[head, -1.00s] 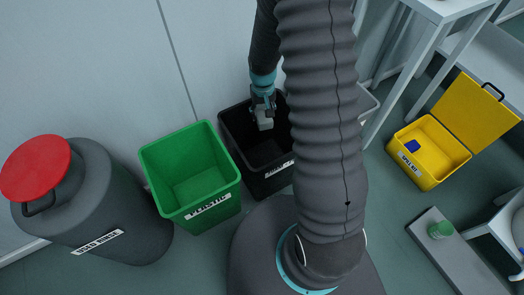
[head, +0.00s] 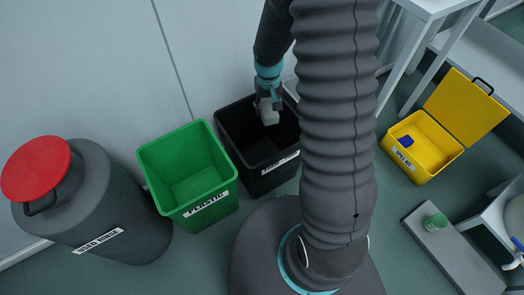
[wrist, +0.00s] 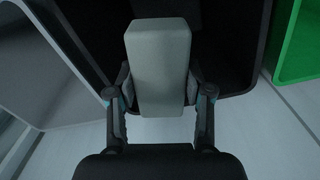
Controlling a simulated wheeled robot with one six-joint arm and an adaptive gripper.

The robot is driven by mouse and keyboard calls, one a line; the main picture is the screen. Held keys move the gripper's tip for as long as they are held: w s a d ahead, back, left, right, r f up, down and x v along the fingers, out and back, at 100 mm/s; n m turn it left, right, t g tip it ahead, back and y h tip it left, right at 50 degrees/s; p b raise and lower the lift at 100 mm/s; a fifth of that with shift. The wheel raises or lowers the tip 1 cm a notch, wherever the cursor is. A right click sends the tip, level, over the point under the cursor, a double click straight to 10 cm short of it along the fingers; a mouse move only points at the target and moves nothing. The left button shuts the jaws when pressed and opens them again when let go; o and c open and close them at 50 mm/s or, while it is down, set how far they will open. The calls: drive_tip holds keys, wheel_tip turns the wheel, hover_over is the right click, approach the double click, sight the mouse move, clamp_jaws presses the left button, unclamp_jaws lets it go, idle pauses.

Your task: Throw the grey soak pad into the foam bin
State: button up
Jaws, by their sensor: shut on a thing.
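The grey soak pad (head: 269,114) is a pale grey block held in my gripper (head: 268,101). In the wrist view the pad (wrist: 159,65) stands out between the two fingers of my gripper (wrist: 159,98), which are shut on it. In the head view the pad hangs over the open mouth of a black bin (head: 233,149). The black bin's wall also shows behind the pad in the wrist view (wrist: 236,50). The black bin's label is too small to read, so I cannot tell whether it is the foam bin.
A green bin (head: 165,163) labelled plastic stands left of the black one. A grey drum (head: 95,205) with a red lid is farther left. In the wrist view a grey bin (wrist: 45,75) is left of the black one. A yellow spill kit box (head: 424,165) stands right.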

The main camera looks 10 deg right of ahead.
wheel_tip(320, 180, down, 6)
drive_tip(key=b, duration=0.3)
drive_tip(key=shift+b, duration=0.35)
drive_tip(key=shift+r, duration=0.1)
drive_tip(key=o, duration=1.1)
wheel_tip(320, 180, up, 12)
